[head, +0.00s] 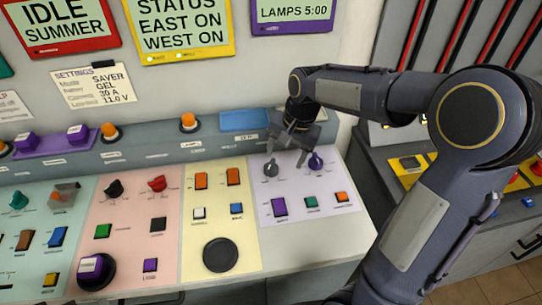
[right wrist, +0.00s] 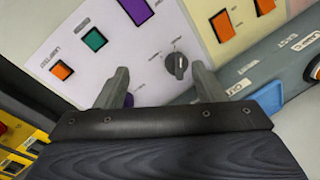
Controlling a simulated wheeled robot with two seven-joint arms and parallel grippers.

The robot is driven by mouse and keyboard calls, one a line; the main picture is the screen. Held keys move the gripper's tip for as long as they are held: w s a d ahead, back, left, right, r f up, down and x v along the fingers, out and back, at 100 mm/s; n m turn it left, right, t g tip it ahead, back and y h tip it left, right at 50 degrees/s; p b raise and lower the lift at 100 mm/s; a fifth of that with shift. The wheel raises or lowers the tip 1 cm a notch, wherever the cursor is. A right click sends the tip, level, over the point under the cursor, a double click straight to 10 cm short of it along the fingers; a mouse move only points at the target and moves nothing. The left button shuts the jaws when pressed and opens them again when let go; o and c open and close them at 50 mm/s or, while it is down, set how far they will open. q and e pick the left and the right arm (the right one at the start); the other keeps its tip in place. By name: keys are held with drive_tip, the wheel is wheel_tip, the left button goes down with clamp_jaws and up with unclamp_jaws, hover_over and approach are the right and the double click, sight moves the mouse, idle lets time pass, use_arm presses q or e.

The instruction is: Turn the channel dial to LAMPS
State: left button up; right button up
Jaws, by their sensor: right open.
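A lilac panel (head: 265,208) carries a dark grey dial (head: 270,169) and a purple dial (head: 316,162). Their labels are too small to read, so I cannot tell by name which is the channel dial. My right gripper (head: 287,153) is open and points down over these two dials. In the right wrist view the grey dial (right wrist: 178,65) lies between the fingertips, closer to the right finger, with nothing gripped. The purple dial (right wrist: 128,100) is partly hidden by the left finger. A purple-framed screen (head: 292,12) reads LAMPS 5:00. My left gripper is not in view.
Below the dials sit a purple switch (head: 279,207), a green button (head: 310,202) and an orange button (head: 341,197). The yellow panel (head: 217,207) with orange switches lies to the left. A blue plate (head: 243,120) is on the raised ledge behind.

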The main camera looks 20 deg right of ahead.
drive_tip(key=m+g+h+p, duration=0.1)
drive_tip(key=m+p, duration=0.1)
hover_over(271, 163)
drive_tip(key=s, duration=0.1)
wheel_tip(271, 163, down, 3)
drive_tip(key=shift+w+f+h, duration=0.4)
drive_tip(key=shift+f, duration=0.1)
wheel_tip(271, 163, down, 8)
drive_tip(key=shift+r+p, duration=0.15)
drive_tip(key=shift+p, duration=0.35)
drive_tip(key=shift+c, duration=0.4)
drive_tip(key=c, duration=0.9)
